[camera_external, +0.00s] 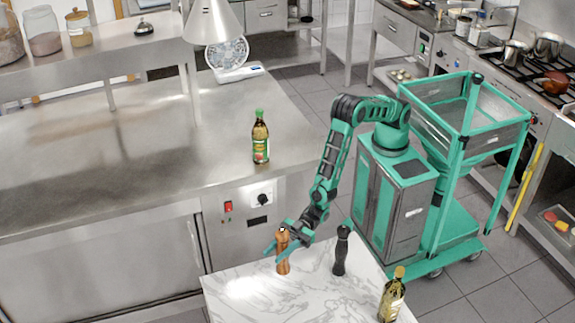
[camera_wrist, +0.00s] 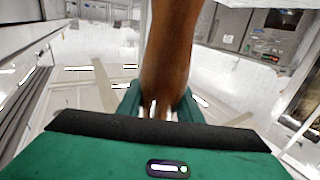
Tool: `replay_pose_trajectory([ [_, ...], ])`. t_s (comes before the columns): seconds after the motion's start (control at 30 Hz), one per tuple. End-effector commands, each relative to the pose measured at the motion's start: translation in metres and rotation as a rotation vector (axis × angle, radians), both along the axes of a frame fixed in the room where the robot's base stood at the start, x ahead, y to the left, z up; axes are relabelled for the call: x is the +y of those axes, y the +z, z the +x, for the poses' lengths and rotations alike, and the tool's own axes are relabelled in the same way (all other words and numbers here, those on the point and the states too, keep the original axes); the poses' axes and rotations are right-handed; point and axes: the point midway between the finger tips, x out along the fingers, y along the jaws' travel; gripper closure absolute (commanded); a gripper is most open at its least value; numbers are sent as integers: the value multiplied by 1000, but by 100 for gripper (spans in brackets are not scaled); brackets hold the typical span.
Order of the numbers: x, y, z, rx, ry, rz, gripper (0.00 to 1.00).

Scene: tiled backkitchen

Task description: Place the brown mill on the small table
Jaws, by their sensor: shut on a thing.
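The brown mill (camera_external: 283,262) is upright at the small table (camera_external: 230,287), which has a white marble top. Its base appears to be on or just above the marble; I cannot tell which. My gripper (camera_external: 282,241) is shut around the upper part of the mill. In the wrist view the mill (camera_wrist: 172,50) rises close in front of the camera, between the fingers of my gripper (camera_wrist: 160,105). The mill hides part of the fingers there.
A black mill (camera_external: 341,252) stands on the marble right of the brown mill. An oil bottle (camera_external: 392,297) stands at the table's right edge. A green-labelled bottle (camera_external: 261,140) stands on the steel counter (camera_external: 150,160) behind. The marble's left part is clear.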

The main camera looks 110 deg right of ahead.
Motion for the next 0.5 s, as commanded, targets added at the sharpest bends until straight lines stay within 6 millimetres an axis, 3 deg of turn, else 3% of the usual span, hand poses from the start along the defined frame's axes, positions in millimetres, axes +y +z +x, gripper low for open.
replay_pose_trajectory([
  [0.23, -28, -25, 32, -2, 0, -2, 100],
  [0.5, -36, -37, 41, -1, 1, 1, 100],
])
